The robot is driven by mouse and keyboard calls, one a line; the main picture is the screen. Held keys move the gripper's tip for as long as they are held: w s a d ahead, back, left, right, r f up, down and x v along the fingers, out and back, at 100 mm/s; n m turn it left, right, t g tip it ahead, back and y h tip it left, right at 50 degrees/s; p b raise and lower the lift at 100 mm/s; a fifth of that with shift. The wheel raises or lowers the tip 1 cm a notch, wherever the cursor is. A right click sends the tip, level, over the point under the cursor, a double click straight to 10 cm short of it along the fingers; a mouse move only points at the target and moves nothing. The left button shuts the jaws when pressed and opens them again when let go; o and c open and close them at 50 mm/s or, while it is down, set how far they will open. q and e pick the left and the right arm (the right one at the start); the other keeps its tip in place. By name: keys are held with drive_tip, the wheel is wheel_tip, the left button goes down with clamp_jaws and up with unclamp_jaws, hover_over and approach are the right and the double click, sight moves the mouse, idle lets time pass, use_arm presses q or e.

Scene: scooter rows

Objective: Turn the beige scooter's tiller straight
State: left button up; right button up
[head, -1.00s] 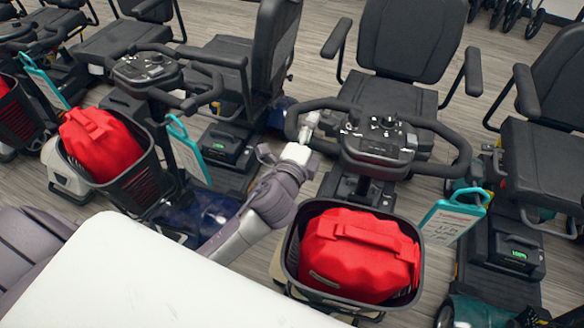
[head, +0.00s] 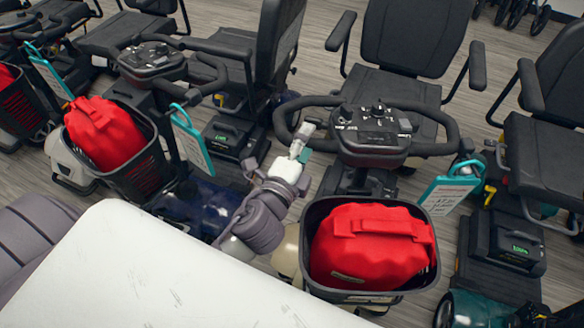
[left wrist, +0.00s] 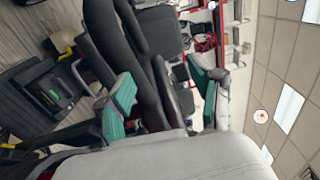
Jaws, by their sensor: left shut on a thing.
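The beige scooter (head: 288,256) stands in the middle of the head view, its body mostly hidden under its basket. Its black tiller (head: 372,138) has a loop handlebar and a console, and now lies nearly level across the picture. My left gripper (head: 303,139) is shut on the left side of the handlebar loop. In the left wrist view its teal fingertips (left wrist: 160,98) sit on both sides of a black bar. My right gripper is not in view.
A black basket (head: 434,272) with a red bag (head: 368,246) hangs in front of the tiller. The scooter's black seat (head: 388,92) is behind it. Other scooters stand close on both sides; the left one has a basket (head: 140,178). A teal-framed tag (head: 452,192) hangs at right.

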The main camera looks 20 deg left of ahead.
use_arm(q)
drive_tip(key=s+b, duration=0.2)
drive_tip(key=s, duration=0.4)
drive_tip(key=shift+s+f, duration=0.25)
drive_tip(key=shift+f, duration=0.15)
